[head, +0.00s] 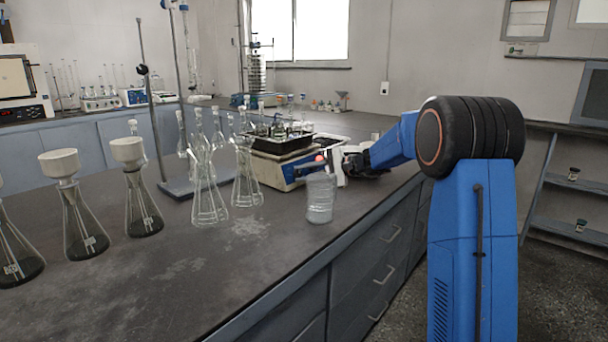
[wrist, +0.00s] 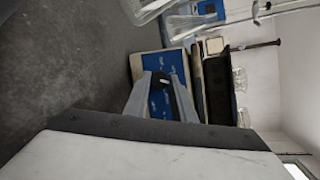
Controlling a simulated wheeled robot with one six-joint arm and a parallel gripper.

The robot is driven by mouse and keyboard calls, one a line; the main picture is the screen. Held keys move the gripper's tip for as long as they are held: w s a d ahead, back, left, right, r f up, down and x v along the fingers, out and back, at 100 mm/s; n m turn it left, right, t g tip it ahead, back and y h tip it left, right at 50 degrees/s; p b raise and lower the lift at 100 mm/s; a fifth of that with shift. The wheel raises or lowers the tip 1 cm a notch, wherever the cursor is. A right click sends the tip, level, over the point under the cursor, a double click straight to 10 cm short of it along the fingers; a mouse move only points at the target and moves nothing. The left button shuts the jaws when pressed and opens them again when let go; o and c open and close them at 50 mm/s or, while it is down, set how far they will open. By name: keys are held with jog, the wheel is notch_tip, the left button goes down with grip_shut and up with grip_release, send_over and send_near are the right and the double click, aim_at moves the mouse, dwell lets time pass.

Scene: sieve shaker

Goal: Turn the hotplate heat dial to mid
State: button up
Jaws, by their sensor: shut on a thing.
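The hotplate (head: 270,172) stands on the bench, a pale box with a blue front panel. In the wrist view its blue panel (wrist: 162,62) faces me. My gripper (head: 333,162) reaches it from the right, at the front panel. In the wrist view the two grey fingers of my gripper (wrist: 164,80) are shut on the dark heat dial (wrist: 174,80), one on each side. The dial's pointer and scale are too small and too covered to read, so its setting cannot be told. In the head view the dial is hidden.
A dark tray (head: 268,146) with glassware sits on the hotplate. A clear jar (head: 320,198) stands close in front of my gripper. Several glass flasks (head: 207,200) stand to the left, and funnel flasks (head: 138,210) further left. The front bench top is clear.

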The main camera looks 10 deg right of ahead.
jog(key=o, duration=1.1)
jog(key=shift+c, duration=0.2)
jog(key=shift+d, duration=0.15)
jog(key=v, duration=1.7)
jog(key=shift+d, duration=0.15)
jog(key=shift+s+f, duration=0.1)
